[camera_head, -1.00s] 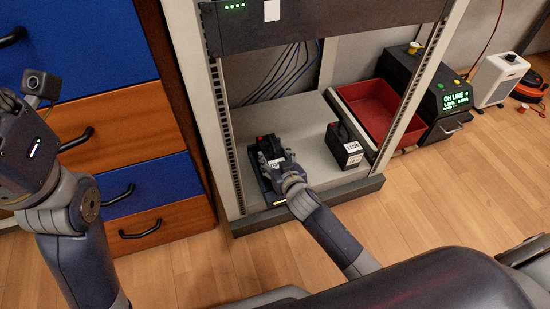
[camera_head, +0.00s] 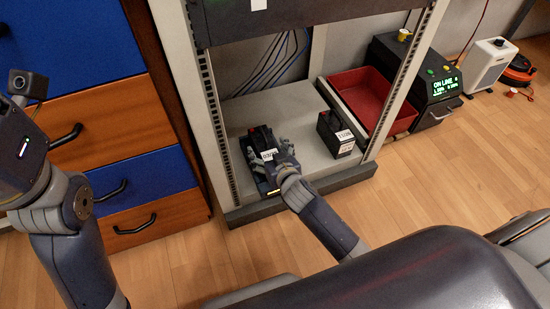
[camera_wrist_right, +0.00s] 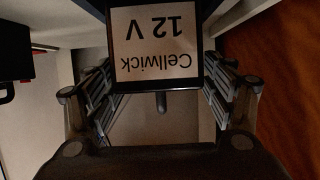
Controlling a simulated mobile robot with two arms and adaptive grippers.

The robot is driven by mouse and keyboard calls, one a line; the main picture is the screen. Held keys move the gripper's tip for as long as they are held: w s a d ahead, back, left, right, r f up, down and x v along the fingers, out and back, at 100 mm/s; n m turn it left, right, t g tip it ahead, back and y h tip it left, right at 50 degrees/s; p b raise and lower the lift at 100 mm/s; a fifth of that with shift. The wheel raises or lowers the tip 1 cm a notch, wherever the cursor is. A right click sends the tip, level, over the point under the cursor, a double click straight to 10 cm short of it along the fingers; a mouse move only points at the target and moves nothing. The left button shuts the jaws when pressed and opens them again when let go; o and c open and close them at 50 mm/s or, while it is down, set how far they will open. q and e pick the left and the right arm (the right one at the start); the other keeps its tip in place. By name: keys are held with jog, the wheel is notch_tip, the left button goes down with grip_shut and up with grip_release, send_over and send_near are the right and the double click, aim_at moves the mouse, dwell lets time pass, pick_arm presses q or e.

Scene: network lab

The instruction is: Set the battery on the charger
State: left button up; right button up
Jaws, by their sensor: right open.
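My right gripper (camera_head: 278,155) is at the battery's near side and is open. In the right wrist view, the battery's label (camera_wrist_right: 157,43) reads "Cellwick 12 V" upside down, and the open fingers (camera_wrist_right: 160,100) lie to either side with gaps. Of my left arm only the wrist and forearm show.
A second black battery (camera_head: 335,136) stands on the shelf (camera_head: 306,150) to the right. Rack posts (camera_head: 404,84) flank the shelf. A red tray (camera_head: 400,123), a black power unit (camera_head: 400,62) with a lit display and a white device (camera_head: 488,72) stand further right. Blue and wooden drawers (camera_head: 150,185) are left.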

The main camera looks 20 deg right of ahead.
jog(key=v, duration=1.1)
